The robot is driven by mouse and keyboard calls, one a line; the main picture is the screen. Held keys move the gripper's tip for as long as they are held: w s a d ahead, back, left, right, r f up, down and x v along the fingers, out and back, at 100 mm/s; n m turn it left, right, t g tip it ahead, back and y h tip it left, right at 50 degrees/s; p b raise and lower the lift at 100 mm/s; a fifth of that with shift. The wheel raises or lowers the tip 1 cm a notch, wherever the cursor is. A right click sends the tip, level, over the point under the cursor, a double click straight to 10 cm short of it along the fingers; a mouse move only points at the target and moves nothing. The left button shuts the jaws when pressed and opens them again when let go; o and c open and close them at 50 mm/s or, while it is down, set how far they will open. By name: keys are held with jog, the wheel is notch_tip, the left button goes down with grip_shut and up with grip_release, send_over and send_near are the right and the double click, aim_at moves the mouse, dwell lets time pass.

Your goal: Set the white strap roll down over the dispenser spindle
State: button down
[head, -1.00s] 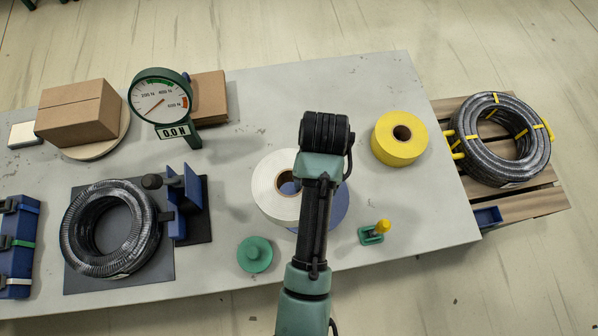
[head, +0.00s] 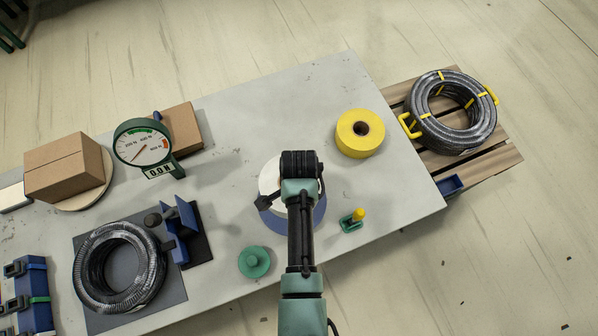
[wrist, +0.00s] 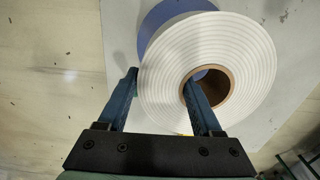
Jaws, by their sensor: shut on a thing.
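The white strap roll (wrist: 248,55) has a brown cardboard core and fills much of the wrist view. My gripper (wrist: 161,82) is shut on its wall, with one finger inside the core and the other against the outer side. In the head view the roll (head: 268,174) is partly hidden behind my arm. A round blue disc (head: 274,224), apparently the dispenser base, lies below the roll and shows past its edge; it also shows in the wrist view (wrist: 168,14). The spindle itself is not clearly visible; a blue patch shows through the core. I cannot tell the gap between roll and disc.
A yellow roll (head: 350,143) stands behind to the right. A small green fixture with a yellow knob (head: 355,217) and a green round knob piece (head: 254,262) stand near the disc. A gauge (head: 142,146), boxes (head: 65,168) and a black hose coil (head: 90,270) are left.

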jog(key=shift+w+r, duration=0.1)
jog(key=shift+r, duration=0.05)
jog(key=shift+f+b, duration=2.1)
jog(key=shift+f, duration=1.05)
jog(key=shift+f+b, duration=1.6)
jog(key=shift+f, duration=0.55)
jog(key=shift+c, duration=0.5)
grip_release()
jog(key=shift+o, duration=0.5)
jog(key=shift+s+f, duration=0.1)
jog(key=shift+s, duration=0.15)
notch_tip(320, 180, up, 13)
jog(key=shift+w+r+b, duration=0.1)
jog(key=shift+w+b, duration=0.05)
jog(key=shift+b, duration=0.35)
